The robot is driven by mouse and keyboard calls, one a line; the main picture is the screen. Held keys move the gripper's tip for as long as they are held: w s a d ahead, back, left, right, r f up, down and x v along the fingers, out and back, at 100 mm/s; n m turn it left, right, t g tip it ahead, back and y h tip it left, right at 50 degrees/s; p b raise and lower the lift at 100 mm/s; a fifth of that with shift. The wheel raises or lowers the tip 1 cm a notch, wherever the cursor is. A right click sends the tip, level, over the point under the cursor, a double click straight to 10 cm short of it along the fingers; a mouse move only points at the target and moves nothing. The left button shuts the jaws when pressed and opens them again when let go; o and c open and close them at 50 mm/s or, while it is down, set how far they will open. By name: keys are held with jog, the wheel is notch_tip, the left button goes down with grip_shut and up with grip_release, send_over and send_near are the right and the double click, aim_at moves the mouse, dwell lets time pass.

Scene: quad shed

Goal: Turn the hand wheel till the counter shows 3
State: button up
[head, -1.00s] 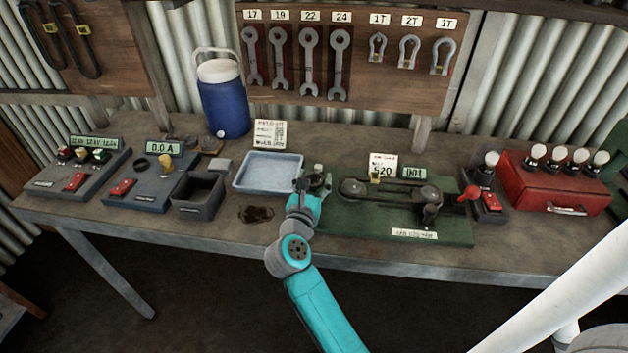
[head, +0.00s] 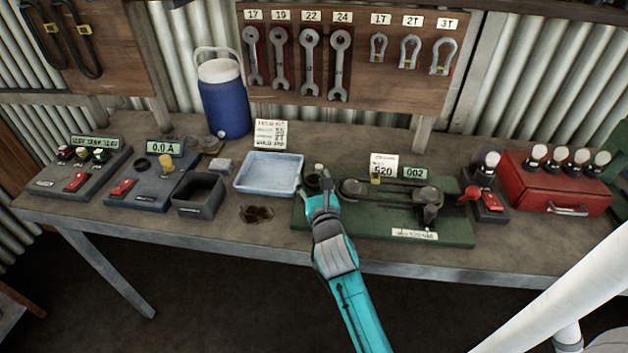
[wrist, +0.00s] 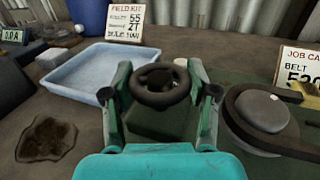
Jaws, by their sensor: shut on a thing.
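The dark hand wheel (wrist: 160,99) sits between the two fingers of my gripper (wrist: 160,92) in the wrist view. In the head view the wheel is at the left end of the green board (head: 455,228) and is mostly hidden by my gripper (head: 320,187). My gripper is shut on the wheel. The counter (head: 415,173) at the back of the board reads 002. A belt drive with two round pulleys lies on the board to the right of the wheel; the nearer pulley (wrist: 262,108) shows in the wrist view.
A pale blue tray (head: 268,188) stands just left of the wheel, and a dark oil stain (head: 256,214) lies before it. A job card (head: 383,168) stands beside the counter. A red-handled lever (head: 469,193) and a red box (head: 552,183) are to the right.

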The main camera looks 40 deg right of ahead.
jog(key=shift+f, duration=0.1)
jog(key=o, duration=1.2)
jog(key=v, duration=1.2)
jog(key=s+a+f+m+y, duration=0.2)
jog(key=s+a+m, duration=0.3)
jog(key=s+m, duration=0.5)
jog(key=s+a+f+m+y, duration=0.3)
jog(key=s+a+m, duration=0.3)
jog(key=s+m, duration=0.3)
jog(key=s+a+f+m+y, duration=0.3)
jog(key=s+a+m, duration=0.3)
jog(key=s+m, duration=0.4)
jog(key=shift+s+f+m+y, duration=0.3)
jog(key=shift+s+y, duration=0.15)
jog(key=shift+y, duration=0.35)
